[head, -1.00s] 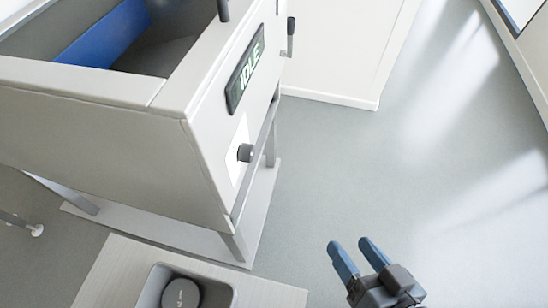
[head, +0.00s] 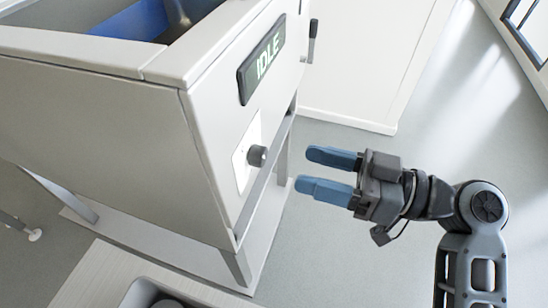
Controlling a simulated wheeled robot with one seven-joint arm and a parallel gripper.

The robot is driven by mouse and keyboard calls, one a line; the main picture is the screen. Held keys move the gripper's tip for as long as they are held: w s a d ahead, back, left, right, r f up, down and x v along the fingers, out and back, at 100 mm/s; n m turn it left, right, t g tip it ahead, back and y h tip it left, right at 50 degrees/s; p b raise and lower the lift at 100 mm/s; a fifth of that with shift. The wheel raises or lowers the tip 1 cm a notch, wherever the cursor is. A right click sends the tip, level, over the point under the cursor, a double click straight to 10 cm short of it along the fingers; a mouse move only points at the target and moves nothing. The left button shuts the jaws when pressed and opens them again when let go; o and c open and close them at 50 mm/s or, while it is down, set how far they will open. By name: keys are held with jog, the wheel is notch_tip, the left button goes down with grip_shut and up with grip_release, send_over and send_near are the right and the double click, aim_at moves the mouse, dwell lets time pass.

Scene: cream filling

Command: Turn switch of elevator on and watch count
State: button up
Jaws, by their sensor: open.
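The elevator's switch is a dark round knob (head: 257,155) on a white plate (head: 243,168), on the right side of a large grey hopper machine (head: 100,120). Above the knob a dark display (head: 262,60) reads "IDLE". My gripper (head: 318,171) is open and empty, with two blue fingers pointing left toward the knob. In the picture it is a short gap to the right of the knob, not touching it. The knob's exact angle is too small to tell.
A grey rail and legs (head: 266,178) run below the knob side of the machine. A dark lever (head: 312,40) sits near the white wall panel (head: 370,60). A bin (head: 135,296) stands on a light surface at the bottom. Open floor lies at right.

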aim_at(265, 156)
jog(key=shift+p+x, duration=0.4)
jog(key=shift+x, duration=3.15)
jog(key=c, duration=1)
